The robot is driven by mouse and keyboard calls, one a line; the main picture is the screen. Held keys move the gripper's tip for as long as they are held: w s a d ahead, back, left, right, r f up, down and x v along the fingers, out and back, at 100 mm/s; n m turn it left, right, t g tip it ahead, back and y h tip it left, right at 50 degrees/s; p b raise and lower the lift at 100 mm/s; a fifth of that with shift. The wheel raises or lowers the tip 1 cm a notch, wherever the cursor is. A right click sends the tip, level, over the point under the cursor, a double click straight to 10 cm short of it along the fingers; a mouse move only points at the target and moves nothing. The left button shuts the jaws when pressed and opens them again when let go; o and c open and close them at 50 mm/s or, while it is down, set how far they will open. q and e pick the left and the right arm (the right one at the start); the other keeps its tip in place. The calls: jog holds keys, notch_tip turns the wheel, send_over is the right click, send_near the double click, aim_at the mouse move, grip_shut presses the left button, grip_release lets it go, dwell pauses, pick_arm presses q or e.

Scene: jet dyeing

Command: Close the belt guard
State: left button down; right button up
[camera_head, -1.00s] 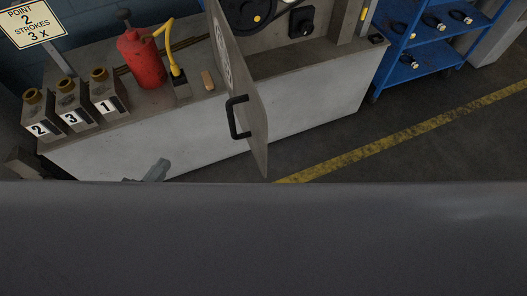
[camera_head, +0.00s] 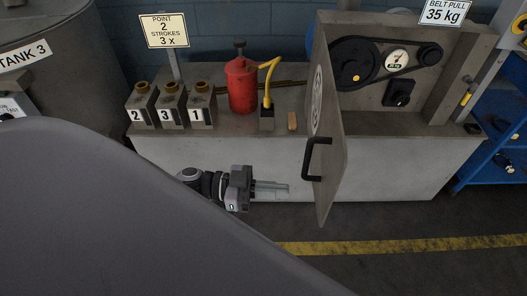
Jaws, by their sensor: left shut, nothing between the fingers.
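The belt guard (camera_head: 331,167) is a grey hinged door, standing open and seen nearly edge-on, with a black handle (camera_head: 313,158) on its left face. Behind it is the open housing with a black belt and pulleys (camera_head: 357,63), a round gauge (camera_head: 397,59) and a black knob (camera_head: 398,93). My left gripper (camera_head: 287,188) is shut and empty, its fingers pointing right, a little left of and below the handle, apart from it. My right gripper is not in view.
A blue shelf (camera_head: 503,135) stands at right. My own grey body covers the lower left. The floor by the yellow line (camera_head: 400,245) is clear.

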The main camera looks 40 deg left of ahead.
aim_at(327, 194)
pick_arm(q)
jog(key=x, duration=0.8)
jog(key=shift+d, duration=0.15)
